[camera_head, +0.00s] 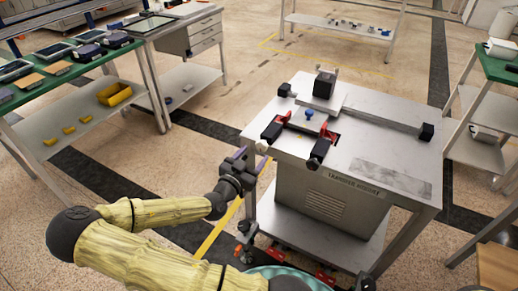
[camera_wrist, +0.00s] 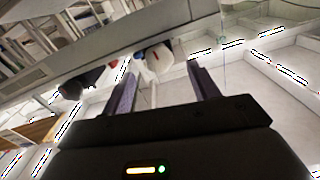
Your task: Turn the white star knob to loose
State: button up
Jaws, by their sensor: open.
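A white rounded knob (camera_wrist: 158,62), likely the star knob, shows in the wrist view below the edge of a grey table. It has small red and blue marks and a pale stem running toward me. My gripper (camera_head: 252,160) is open at the left front edge of the grey metal table (camera_head: 385,179). In the wrist view my gripper (camera_wrist: 163,80) has its two purple fingers on either side of the knob's line, with a gap on both sides. I cannot tell whether the knob lies between the fingertips or beyond them.
On the table are black and red clamps (camera_head: 320,151), a blue knob (camera_head: 309,113) and a black block (camera_head: 324,86). A green-topped bench (camera_head: 38,99) stands left, with a yellow bin (camera_head: 115,94) on its lower shelf. Another rack stands at right.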

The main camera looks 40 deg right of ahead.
aim_at(260, 147)
jog(key=x, duration=0.4)
jog(key=shift+d, duration=0.3)
jog(key=c, duration=1)
